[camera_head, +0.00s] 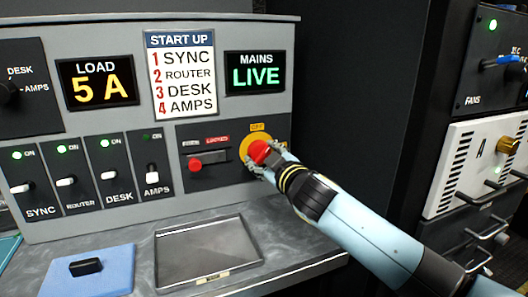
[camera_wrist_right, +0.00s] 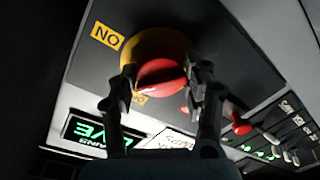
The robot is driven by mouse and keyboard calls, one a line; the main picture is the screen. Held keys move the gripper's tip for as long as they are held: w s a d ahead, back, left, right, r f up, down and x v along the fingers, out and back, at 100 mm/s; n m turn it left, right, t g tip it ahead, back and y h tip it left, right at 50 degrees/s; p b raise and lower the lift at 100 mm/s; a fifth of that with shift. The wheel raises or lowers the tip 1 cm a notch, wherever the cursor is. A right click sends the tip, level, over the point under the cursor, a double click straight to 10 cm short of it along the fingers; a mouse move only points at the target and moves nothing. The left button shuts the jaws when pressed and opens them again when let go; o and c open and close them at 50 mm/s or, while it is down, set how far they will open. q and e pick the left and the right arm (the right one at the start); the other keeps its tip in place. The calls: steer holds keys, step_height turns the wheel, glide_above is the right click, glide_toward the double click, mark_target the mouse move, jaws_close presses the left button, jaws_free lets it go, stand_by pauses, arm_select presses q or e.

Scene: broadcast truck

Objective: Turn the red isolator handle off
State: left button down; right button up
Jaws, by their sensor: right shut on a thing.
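The red isolator handle (camera_head: 259,151) sits on a yellow disc on the grey console panel. A yellow OFF label (camera_head: 257,127) is above it; another yellow label to its right is mostly hidden by my gripper. My right gripper (camera_head: 264,157) is at the handle, its fingers on either side. In the right wrist view the handle (camera_wrist_right: 160,75) lies between the two fingertips (camera_wrist_right: 164,86), shut on it. The ON label (camera_wrist_right: 107,35) shows upside down there. The MAINS display (camera_head: 255,73) reads LIVE in green. My left gripper is not in view.
A smaller red knob (camera_head: 195,164) with a LOCKED label is just left of the isolator. Several switches (camera_head: 66,181) with green lamps are further left. A metal tray (camera_head: 262,262) and a blue pad (camera_head: 60,276) lie on the counter below. A rack (camera_head: 448,172) stands at right.

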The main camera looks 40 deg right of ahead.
steer(key=n+p, duration=0.1)
steer(key=n, duration=0.3)
steer(key=shift+r, duration=0.1)
steer(key=shift+n+p, duration=0.6)
steer(key=shift+n, duration=1.1)
steer(key=shift+h, duration=0.4)
steer(key=o, duration=1.2)
steer(key=v, duration=1.2)
steer(key=shift+r, duration=0.15)
steer(key=shift+d, duration=0.1)
